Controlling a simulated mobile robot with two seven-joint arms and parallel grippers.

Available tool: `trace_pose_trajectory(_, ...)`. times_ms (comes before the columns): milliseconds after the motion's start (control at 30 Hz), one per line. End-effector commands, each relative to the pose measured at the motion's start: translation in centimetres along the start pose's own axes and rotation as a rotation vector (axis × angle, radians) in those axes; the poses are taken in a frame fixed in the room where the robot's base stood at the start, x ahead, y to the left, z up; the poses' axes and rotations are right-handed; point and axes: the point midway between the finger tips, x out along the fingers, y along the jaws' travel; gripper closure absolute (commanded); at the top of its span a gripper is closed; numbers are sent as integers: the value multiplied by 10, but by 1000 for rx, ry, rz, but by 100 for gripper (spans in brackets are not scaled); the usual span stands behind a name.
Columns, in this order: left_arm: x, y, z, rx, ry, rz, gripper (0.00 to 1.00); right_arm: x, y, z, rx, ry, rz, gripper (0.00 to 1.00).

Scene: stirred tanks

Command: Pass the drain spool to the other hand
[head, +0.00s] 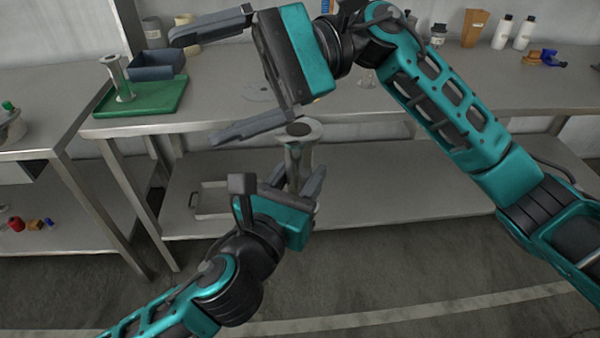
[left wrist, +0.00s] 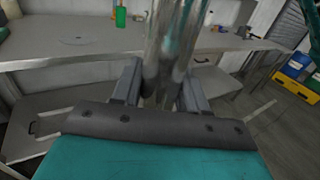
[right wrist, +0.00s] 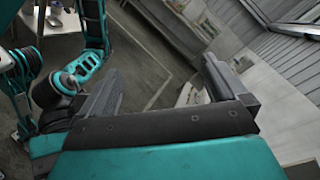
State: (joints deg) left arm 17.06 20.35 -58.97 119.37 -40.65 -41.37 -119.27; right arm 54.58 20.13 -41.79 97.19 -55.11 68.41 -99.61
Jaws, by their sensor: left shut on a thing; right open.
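The drain spool (head: 298,157) is a shiny metal tube with a round flange on top, held roughly upright. My left gripper (head: 297,182) is shut on its tube, below the top flange. The left wrist view shows the tube (left wrist: 172,45) between the two fingers; the spool's lower end is hidden. My right gripper (head: 195,88) is wide open and empty, above and to the left of the spool. Its lower finger is close to the top flange in the head view; I cannot tell whether they touch. The right wrist view shows nothing between its fingers (right wrist: 160,80).
Bottles (head: 502,32) stand at the back right. A lower shelf (head: 400,185) runs beneath the bench.

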Motion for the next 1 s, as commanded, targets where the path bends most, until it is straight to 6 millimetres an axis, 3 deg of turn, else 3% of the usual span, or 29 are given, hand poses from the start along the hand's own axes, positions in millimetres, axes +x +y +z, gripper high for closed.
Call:
trace_pose_trajectory(200,0,0,1,0,-2,0,100,-67,-14,-19,566,-242,-537,2)
trace_pose_trajectory(367,0,0,1,0,-2,0,100,-133,2,-53,984,-475,-893,2)
trace_pose_trajectory(500,0,0,1,0,-2,0,100,-178,44,-93,1359,-747,-1163,2)
trace_pose_trajectory(600,0,0,1,0,-2,0,100,-196,86,-124,1606,-968,-1321,2)
trace_pose_trajectory(867,0,0,1,0,-2,0,100,-200,216,-182,2082,-1582,-1646,2)
trace_pose_trajectory(900,0,0,1,0,-2,0,100,-198,236,-188,-2054,1624,1630,2)
trace_pose_trajectory(1000,0,0,1,0,-2,0,100,-188,289,-198,-1814,1586,1472,2)
